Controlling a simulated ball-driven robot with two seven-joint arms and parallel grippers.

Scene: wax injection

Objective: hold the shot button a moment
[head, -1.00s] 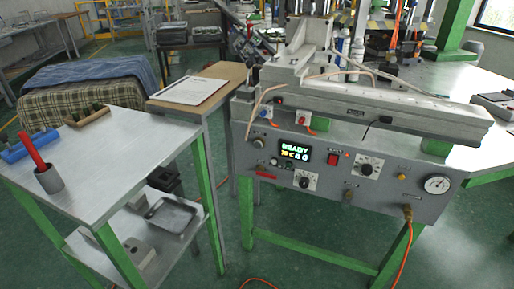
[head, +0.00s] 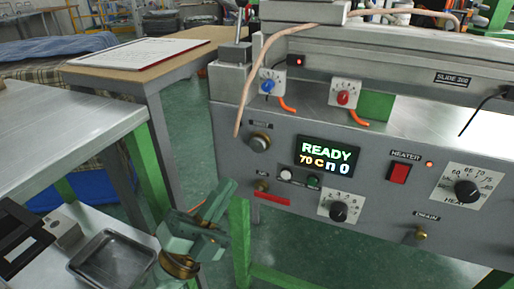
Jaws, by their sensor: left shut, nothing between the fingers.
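The control panel of the wax injector (head: 375,210) fills the right half of the view. Its display (head: 328,156) reads READY, 70 C, n 0. Below the display are a small white button (head: 285,174) and a small green button (head: 313,181). Their labels are too small to read, so I cannot tell which is the shot button. My left gripper (head: 216,215) is shut and empty, below and left of these buttons and apart from them. My right gripper is out of view.
A round knob (head: 259,142), a brass fitting (head: 261,186), a dial (head: 339,209) and a red heater switch (head: 399,172) surround the buttons. A green table leg (head: 240,240) stands close to my gripper. A metal tray (head: 112,262) lies on the lower shelf at left.

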